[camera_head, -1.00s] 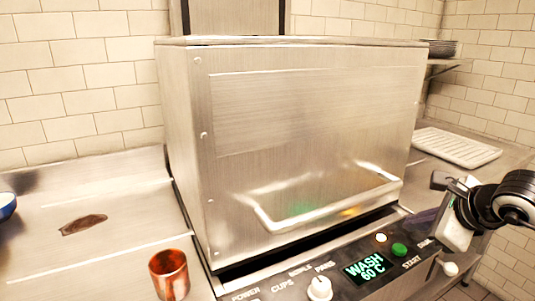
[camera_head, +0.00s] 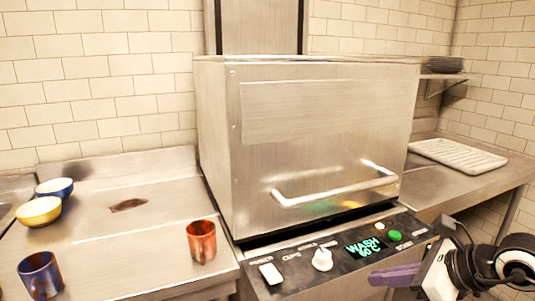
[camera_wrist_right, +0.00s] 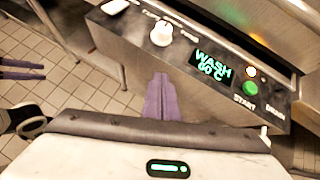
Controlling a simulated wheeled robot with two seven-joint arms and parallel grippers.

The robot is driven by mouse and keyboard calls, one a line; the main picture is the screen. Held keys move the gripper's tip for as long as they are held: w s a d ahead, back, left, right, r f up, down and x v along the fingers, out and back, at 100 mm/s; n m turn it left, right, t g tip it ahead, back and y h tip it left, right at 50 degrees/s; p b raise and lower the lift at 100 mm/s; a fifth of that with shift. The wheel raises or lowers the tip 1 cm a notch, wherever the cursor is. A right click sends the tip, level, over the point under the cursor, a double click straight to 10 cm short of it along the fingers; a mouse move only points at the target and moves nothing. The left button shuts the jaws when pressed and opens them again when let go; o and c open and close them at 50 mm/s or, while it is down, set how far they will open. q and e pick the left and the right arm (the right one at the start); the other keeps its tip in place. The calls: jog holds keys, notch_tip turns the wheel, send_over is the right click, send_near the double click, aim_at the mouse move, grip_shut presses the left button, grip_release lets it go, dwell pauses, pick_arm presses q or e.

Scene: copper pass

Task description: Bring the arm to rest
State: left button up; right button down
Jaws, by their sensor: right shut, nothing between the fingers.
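My right gripper (camera_head: 376,278) is in the lower right of the head view, in front of the washer's control panel. Its purple fingers are together and empty; they also show in the right wrist view (camera_wrist_right: 161,80), below the panel's front edge over the tiled floor. My left gripper (camera_wrist_right: 38,71) shows only at the left edge of the right wrist view. Its two purple fingers look apart, with nothing seen between them. It is outside the head view.
The steel washer hood (camera_head: 320,140) is down, above a control panel (camera_head: 345,250) reading WASH 60 C. A copper cup (camera_head: 201,241), a blue mug (camera_head: 40,275), a yellow bowl (camera_head: 39,211) and a blue bowl (camera_head: 55,187) stand left. A white rack (camera_head: 458,154) lies right.

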jog(key=s+a+m+t+y, duration=0.45)
jog(key=a+m+y, duration=0.45)
jog(key=a+m, duration=0.55)
jog(key=s+d+f+m+t+h, duration=0.2)
jog(key=d+f+m+h, duration=0.25)
jog(key=f+m, duration=0.35)
jog(key=s+d+f+m+t+h, duration=0.1)
jog(key=d+f+m+t+h, duration=0.15)
jog(key=f+m+h, duration=0.6)
jog(key=s+d+f+m+g, duration=0.1)
jog(key=s+f+m+g, duration=0.6)
jog(key=s+f+m, duration=0.5)
jog(key=s+f, duration=0.3)
jog(key=s, duration=0.1)
jog(key=shift+s+f+g, duration=0.25)
jog(key=shift+f+g, duration=0.1)
jog(key=shift+g, duration=0.05)
dwell(2.9)
